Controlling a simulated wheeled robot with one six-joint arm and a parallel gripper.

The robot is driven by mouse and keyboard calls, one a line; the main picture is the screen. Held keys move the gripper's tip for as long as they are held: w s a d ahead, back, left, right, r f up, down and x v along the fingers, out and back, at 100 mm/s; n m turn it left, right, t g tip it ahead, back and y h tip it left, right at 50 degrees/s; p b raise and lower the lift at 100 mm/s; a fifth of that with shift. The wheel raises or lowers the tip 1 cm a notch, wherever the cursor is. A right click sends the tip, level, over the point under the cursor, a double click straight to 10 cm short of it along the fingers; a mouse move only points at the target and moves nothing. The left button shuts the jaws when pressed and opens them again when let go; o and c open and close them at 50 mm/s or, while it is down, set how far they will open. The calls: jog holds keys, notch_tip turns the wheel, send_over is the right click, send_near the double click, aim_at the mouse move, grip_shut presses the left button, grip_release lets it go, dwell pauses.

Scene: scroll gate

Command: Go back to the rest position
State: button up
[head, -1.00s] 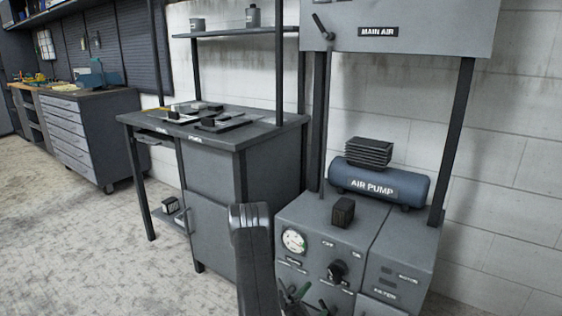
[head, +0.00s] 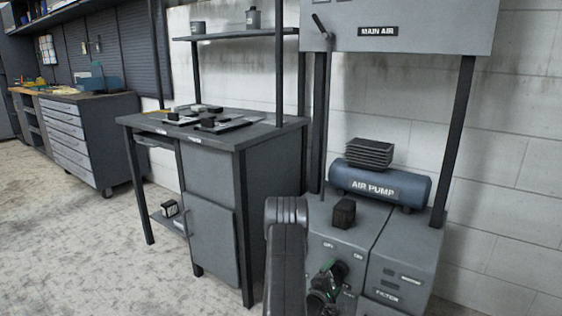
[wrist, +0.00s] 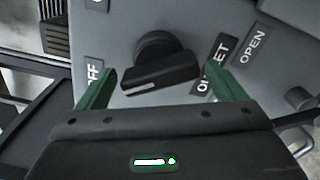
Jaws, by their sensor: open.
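My gripper (head: 322,287) is at the front of the grey control cabinet (head: 380,237), low in the head view and partly hidden by my dark arm. In the wrist view, its two green fingers (wrist: 164,74) are spread apart with nothing held between them. I cannot tell whether the fingers touch the knob. An OPEN label (wrist: 254,45) is to its right.
A blue air pump (head: 380,186) and a small black block (head: 344,212) sit on the cabinet. A MAIN AIR box (head: 410,28) with a lever hangs above. A grey workbench (head: 215,130) stands to the left. Bare floor (head: 80,250) lies at the left front.

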jog(key=m, duration=0.5)
jog(key=shift+r+p, duration=0.2)
jog(key=shift+p, duration=0.2)
jog(key=m+p, duration=0.1)
jog(key=m, duration=0.4)
jog(key=shift+r+m+p, duration=0.15)
jog(key=shift+m+p, duration=0.25)
jog(key=shift+s+a, duration=0.15)
jog(key=shift+s, duration=0.15)
jog(key=shift+p+v, duration=0.45)
jog(key=shift+v, duration=1.8)
